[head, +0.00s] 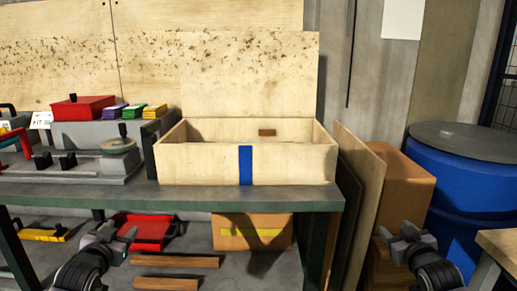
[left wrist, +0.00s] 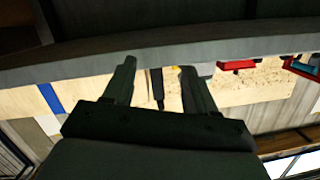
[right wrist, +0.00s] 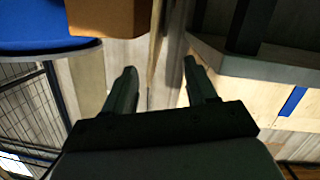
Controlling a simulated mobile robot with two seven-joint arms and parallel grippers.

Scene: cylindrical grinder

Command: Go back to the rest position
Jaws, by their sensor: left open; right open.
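My left gripper (head: 112,240) shows low at the left of the head view, in front of the workbench and below its top. In the left wrist view its two fingers (left wrist: 157,82) stand apart with nothing between them. My right gripper (head: 405,238) is low at the right, in front of the boards and cardboard boxes. In the right wrist view its fingers (right wrist: 160,83) are also apart and empty. Neither gripper visibly touches anything.
The workbench (head: 80,195) carries an open wooden box (head: 205,165) with a blue stripe and a grey grinder (head: 85,165). A red bin (head: 145,230) and a cardboard box (head: 228,232) are underneath. Boards (head: 362,190), a cardboard box (head: 405,185) and a blue barrel (head: 455,185) stand at the right.

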